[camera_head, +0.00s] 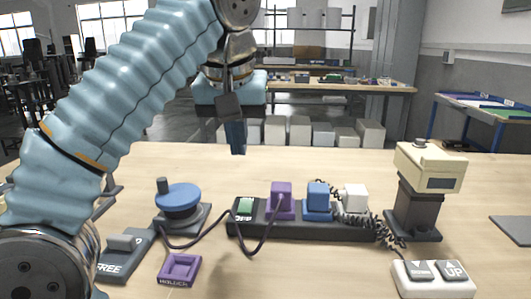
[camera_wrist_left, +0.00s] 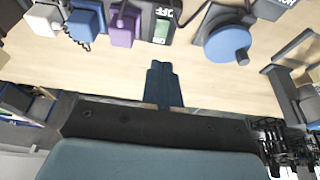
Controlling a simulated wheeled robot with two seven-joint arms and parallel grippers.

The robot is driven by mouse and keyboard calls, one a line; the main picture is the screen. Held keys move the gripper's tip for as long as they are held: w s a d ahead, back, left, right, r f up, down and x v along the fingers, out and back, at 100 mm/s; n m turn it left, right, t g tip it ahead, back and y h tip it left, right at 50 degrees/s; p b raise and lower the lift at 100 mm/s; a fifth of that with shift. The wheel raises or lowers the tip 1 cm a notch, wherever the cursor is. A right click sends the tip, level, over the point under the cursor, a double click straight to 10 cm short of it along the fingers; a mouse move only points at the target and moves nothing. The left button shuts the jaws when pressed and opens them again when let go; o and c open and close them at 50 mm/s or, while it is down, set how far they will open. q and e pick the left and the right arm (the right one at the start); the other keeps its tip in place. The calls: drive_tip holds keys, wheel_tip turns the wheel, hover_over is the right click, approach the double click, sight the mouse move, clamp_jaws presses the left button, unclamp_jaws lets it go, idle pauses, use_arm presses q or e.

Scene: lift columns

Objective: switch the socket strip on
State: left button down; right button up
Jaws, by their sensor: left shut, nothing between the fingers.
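The dark socket strip (camera_head: 335,234) lies on the table in the middle of the head view. At its left end is a green switch (camera_head: 245,207) with a label that reads OFF. A purple plug (camera_head: 281,200), a blue plug (camera_head: 318,199) and a white plug (camera_head: 354,198) stand in the strip. My left gripper (camera_head: 236,150) is shut and empty, pointing down, above and apart from the switch. In the left wrist view, its fingers (camera_wrist_left: 164,88) are shut and the strip's switch (camera_wrist_left: 161,31) is near the top edge. My right gripper is not in view.
A blue round knob (camera_head: 179,198) on a grey base stands left of the strip. A purple holder (camera_head: 179,269) and a grey FREE block (camera_head: 124,256) lie in front. A lift column (camera_head: 415,214) with a cream head and an UP/down button box (camera_head: 436,284) stand at right. Cables cross near the strip.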

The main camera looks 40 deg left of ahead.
use_arm(q)
drive_tip(key=shift+s+r, duration=0.15)
drive_tip(key=shift+r, duration=0.2)
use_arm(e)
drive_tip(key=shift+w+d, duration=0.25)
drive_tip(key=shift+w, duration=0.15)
use_arm(q)
drive_tip(key=shift+w+a+r, duration=0.2)
drive_tip(key=shift+w+a, duration=0.15)
drive_tip(key=shift+w, duration=0.35)
drive_tip(key=shift+f, duration=0.1)
drive_tip(key=b, duration=0.3)
approach(247, 199)
drive_tip(key=x, duration=0.5)
drive_tip(key=shift+f, duration=0.15)
drive_tip(key=shift+w+a+f, duration=0.1)
drive_tip(key=shift+w+f, duration=0.05)
drive_tip(key=shift+f, duration=0.5)
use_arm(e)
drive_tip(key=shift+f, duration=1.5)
